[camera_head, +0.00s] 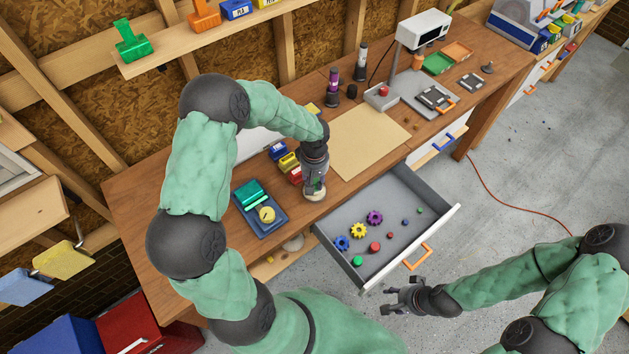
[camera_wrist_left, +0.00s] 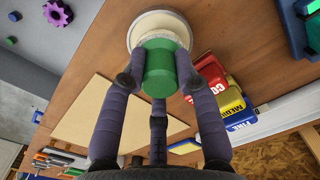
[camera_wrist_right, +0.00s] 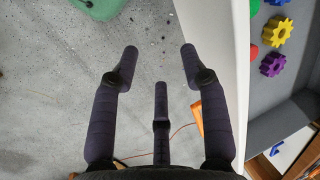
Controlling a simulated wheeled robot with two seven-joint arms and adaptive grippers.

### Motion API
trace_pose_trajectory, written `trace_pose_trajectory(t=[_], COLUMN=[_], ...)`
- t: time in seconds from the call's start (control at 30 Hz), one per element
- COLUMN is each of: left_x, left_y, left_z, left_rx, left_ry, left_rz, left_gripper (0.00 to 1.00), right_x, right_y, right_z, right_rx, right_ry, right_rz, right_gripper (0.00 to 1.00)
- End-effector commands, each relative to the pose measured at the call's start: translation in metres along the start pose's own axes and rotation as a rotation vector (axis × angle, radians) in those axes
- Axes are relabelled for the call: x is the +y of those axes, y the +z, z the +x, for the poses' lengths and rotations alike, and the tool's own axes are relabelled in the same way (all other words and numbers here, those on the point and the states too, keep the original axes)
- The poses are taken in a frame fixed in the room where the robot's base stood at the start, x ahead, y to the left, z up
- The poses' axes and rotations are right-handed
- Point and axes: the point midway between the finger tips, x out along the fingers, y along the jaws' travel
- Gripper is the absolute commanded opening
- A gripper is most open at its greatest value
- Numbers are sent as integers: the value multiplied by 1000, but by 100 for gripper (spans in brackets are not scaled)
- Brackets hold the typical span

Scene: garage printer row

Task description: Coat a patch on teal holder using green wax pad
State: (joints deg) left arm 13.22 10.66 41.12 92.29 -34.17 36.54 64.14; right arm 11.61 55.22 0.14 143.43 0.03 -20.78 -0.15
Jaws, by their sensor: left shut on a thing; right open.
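My left gripper (camera_head: 314,187) is shut on the green wax pad (camera_wrist_left: 159,72), gripping its green cylinder handle. The pad's pale underside is in or on a round cream dish (camera_wrist_left: 160,22) near the table's front edge; I cannot tell whether it touches. The teal holder (camera_head: 248,191) lies on a blue tray (camera_head: 258,230) left of this gripper, with a yellow round dial (camera_head: 267,214) and a pale teal strip beside it. My right gripper (camera_head: 404,297) is open and empty, low in front of the open drawer; its spread fingers also show in the right wrist view (camera_wrist_right: 160,62).
An open grey drawer (camera_head: 400,190) with several gears and knobs juts out right of the left gripper. Red, yellow and blue labelled boxes (camera_head: 288,162) stand close behind it. A tan mat (camera_head: 368,142) lies to the right, mostly clear.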

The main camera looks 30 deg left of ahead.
Motion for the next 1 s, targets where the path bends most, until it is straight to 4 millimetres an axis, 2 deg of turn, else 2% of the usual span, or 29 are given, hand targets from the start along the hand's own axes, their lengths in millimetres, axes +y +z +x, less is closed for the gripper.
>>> trace_pose_trajectory(t=[0.67, 1.0], left_x=[0, 0], left_y=[0, 0], left_z=[-49, -51], left_rx=[2, 1], left_ry=[2, 2], left_rz=[0, 0], left_gripper=[5, 5], right_x=[-8, -8], right_y=[1, 1], right_z=[-23, -24], right_rx=[0, 0], right_ry=[0, 0], right_rz=[0, 0], right_gripper=[45, 45])
